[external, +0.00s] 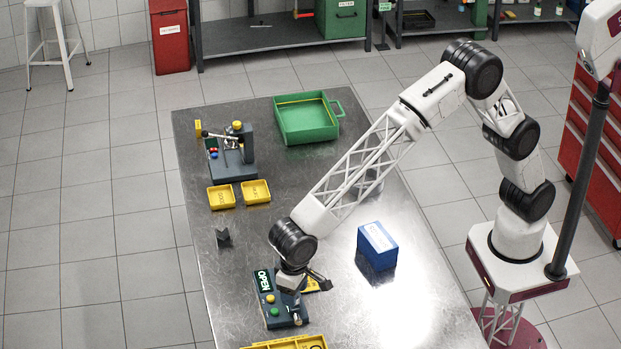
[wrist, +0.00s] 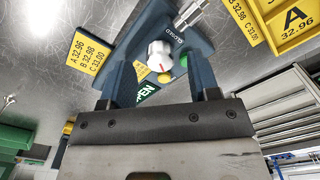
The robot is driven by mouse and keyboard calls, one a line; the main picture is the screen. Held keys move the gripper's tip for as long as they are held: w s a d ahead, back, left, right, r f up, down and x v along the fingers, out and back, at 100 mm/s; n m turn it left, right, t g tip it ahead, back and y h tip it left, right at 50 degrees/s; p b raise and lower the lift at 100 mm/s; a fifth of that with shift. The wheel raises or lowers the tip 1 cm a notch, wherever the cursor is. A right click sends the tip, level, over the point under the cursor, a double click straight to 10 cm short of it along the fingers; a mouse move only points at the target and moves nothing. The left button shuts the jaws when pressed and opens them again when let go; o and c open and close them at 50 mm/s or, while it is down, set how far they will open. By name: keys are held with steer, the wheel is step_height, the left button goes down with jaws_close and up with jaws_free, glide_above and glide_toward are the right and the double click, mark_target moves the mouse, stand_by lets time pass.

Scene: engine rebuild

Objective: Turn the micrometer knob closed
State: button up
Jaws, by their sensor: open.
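The micrometer stand (external: 284,316) is a dark blue-grey block at the front of the metal table, with an OPEN sign and coloured buttons. In the wrist view its body (wrist: 205,45) carries a white knob (wrist: 160,50) with a red mark on its face. A green OPEN sign (wrist: 146,93) shows beside it, and small lettering is on the body near the knob. My gripper (wrist: 160,66) is open, one finger on each side of the knob; contact is not clear. In the external view my gripper (external: 298,290) is low over the stand and hides the knob.
A yellow card with sizes (wrist: 89,50) and a yellow tray marked A (wrist: 295,22) lie close to the stand. A blue box (external: 377,247) stands to the right. A small dark block (external: 223,238), yellow trays (external: 256,191), another fixture (external: 232,165) and a green bin (external: 306,122) lie farther back.

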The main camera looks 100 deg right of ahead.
steer(key=shift+f, duration=0.75)
steer(key=c, duration=0.9)
